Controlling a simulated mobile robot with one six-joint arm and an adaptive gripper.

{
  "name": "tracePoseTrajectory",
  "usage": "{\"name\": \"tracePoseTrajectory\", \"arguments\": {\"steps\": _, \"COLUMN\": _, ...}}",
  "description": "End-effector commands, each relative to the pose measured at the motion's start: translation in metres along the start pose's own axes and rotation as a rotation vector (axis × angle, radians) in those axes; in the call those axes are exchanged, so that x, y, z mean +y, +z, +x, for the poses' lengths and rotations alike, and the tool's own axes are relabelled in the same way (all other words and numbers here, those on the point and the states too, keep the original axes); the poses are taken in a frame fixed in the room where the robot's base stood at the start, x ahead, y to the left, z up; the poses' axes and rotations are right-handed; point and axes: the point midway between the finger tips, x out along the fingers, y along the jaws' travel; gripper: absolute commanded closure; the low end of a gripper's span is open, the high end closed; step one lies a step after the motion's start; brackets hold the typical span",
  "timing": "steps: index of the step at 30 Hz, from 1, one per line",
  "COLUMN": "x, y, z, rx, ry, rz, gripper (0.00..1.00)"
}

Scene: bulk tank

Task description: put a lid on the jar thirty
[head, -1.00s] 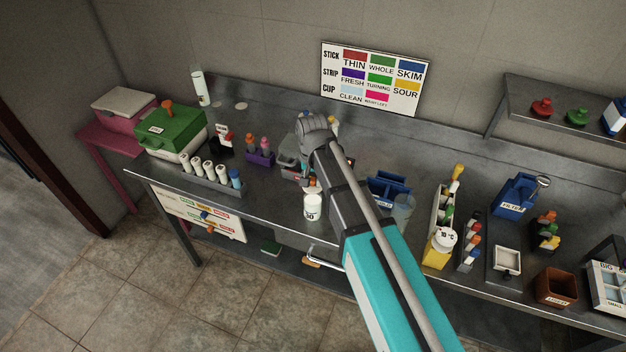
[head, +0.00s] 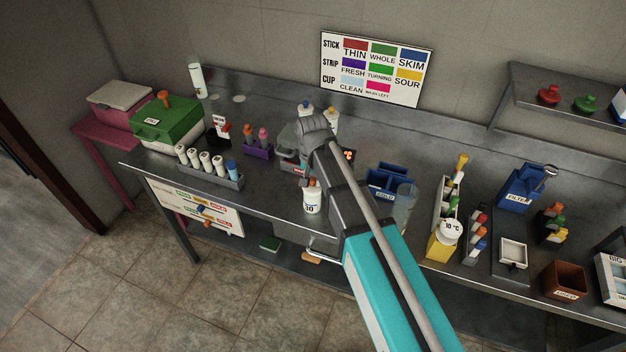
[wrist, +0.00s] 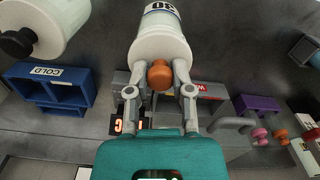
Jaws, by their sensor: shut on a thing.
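The jar thirty (head: 312,203) is a white jar marked 30. It stands upright near the front edge of the steel bench, and it also shows at the top of the wrist view (wrist: 160,22). My gripper (wrist: 160,73) is shut on the orange knob (wrist: 160,77) of a white lid (wrist: 158,48). The lid is at the jar's mouth and looks level with it; I cannot tell whether it is fully seated. In the head view the orange knob (head: 311,183) shows just above the jar, and my arm hides most of the fingers.
A blue COLD rack (wrist: 40,70) and another jar with a black knob (wrist: 38,22) are near the gripper. A grey device (wrist: 210,97) stands behind the lid. A vial rack (head: 215,178) is left of the jar. Bench between them is clear.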

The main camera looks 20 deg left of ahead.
Motion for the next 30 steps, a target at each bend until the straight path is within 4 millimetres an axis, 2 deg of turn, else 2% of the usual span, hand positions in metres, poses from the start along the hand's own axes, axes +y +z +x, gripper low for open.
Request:
{"name": "tracePoseTrajectory", "arguments": {"steps": 6, "x": -0.0002, "y": 0.0001, "z": 0.0075, "rx": 0.000, "ry": 0.000, "rz": 0.000, "gripper": 1.00}}
{"name": "tracePoseTrajectory", "arguments": {"steps": 20, "x": -0.0006, "y": 0.0002, "z": 0.0086, "rx": 0.000, "ry": 0.000, "rz": -0.001, "gripper": 1.00}}
{"name": "tracePoseTrajectory", "arguments": {"steps": 21, "x": -0.0006, "y": 0.0003, "z": 0.0086, "rx": 0.000, "ry": 0.000, "rz": -0.001, "gripper": 0.69}}
{"name": "tracePoseTrajectory", "arguments": {"steps": 27, "x": -0.0007, "y": 0.0003, "z": 0.0086, "rx": 0.000, "ry": 0.000, "rz": -0.001, "gripper": 0.32}}
{"name": "tracePoseTrajectory", "arguments": {"steps": 30, "x": -0.0008, "y": 0.0003, "z": 0.0086, "rx": 0.000, "ry": 0.000, "rz": -0.001, "gripper": 0.31}}
